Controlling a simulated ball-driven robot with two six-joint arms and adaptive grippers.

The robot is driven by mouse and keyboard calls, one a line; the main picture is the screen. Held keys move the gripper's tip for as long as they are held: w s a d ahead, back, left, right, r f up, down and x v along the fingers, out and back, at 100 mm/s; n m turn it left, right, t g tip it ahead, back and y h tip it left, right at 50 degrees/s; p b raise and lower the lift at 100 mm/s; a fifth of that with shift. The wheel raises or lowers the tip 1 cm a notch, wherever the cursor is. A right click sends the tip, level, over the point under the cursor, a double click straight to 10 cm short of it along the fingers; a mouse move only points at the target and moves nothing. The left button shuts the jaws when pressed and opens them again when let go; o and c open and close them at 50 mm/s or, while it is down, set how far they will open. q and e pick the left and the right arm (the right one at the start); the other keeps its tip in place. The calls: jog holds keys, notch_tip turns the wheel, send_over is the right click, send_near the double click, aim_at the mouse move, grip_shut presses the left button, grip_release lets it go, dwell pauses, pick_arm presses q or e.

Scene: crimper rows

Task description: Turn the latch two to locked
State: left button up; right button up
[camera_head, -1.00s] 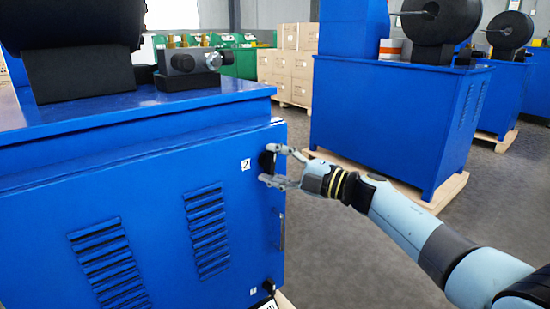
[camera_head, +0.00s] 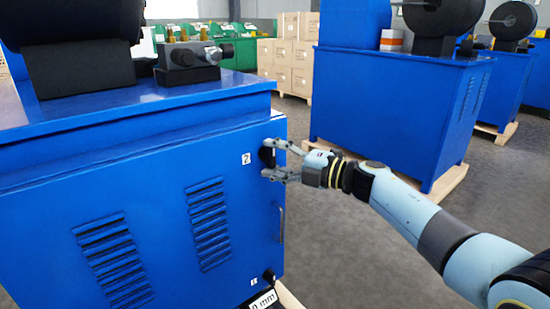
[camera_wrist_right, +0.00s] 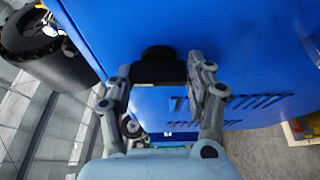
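Latch two (camera_head: 267,158) is a black knob beside the "2" label near the upper right edge of the blue cabinet door (camera_head: 150,180). My right gripper (camera_head: 268,159) is at it, one finger above and one below. In the right wrist view the black bar of latch two (camera_wrist_right: 158,73) spans the gap between the fingertips (camera_wrist_right: 160,68) and appears to touch both. The fingers partly hide the latch in the head view, so its exact angle is hard to tell. My left gripper is not in view.
A second black latch (camera_head: 268,274) with its own label sits low on the same door. A door handle (camera_head: 282,224) is between the two latches. Another blue cabinet (camera_head: 385,115) stands behind my right arm, with open floor (camera_head: 340,240) between.

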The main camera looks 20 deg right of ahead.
jog(key=o, duration=0.4)
jog(key=v, duration=1.2)
